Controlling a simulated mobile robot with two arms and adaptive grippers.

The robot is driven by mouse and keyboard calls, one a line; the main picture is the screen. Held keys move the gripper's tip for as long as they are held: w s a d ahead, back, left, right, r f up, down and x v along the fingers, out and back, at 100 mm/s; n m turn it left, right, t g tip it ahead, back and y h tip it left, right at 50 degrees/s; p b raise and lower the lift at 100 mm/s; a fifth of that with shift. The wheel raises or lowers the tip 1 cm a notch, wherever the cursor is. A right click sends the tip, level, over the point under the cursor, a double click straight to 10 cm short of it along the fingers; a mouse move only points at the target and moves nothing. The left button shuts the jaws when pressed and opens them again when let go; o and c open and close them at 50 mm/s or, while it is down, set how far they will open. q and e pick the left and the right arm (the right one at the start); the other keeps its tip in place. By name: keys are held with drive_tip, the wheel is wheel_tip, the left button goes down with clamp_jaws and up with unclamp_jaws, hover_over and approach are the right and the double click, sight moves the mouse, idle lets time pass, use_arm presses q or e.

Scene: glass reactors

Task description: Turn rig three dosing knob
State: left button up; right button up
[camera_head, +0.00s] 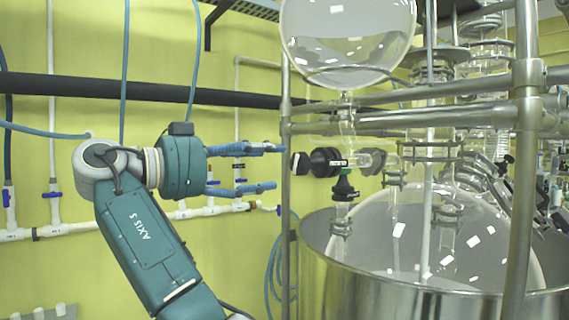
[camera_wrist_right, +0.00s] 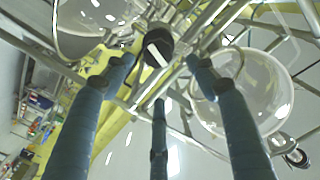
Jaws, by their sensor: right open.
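A black dosing knob (camera_head: 300,163) sits at the left end of a black valve body (camera_head: 328,162) on the glass rig, under the upper glass vessel (camera_head: 347,40). My right gripper (camera_head: 271,167) is open and empty just left of the knob, its fingers pointing at it with a small gap. In the right wrist view, a black round knob with a white bar (camera_wrist_right: 157,47) shows ahead, between and beyond the tips of the spread blue fingers (camera_wrist_right: 160,78). I cannot read a rig number. My left gripper is not in view.
A vertical steel post (camera_head: 286,110) stands close to the fingertips, beside the knob. Steel crossbars (camera_head: 440,112) and a large round glass vessel in a metal tub (camera_head: 400,298) lie to the right. White pipes with blue valves (camera_head: 110,224) run along the yellow wall.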

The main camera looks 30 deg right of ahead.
drive_tip(key=a, duration=0.3)
drive_tip(key=shift+s, duration=0.1)
drive_tip(key=shift+f, duration=0.1)
idle(0.6)
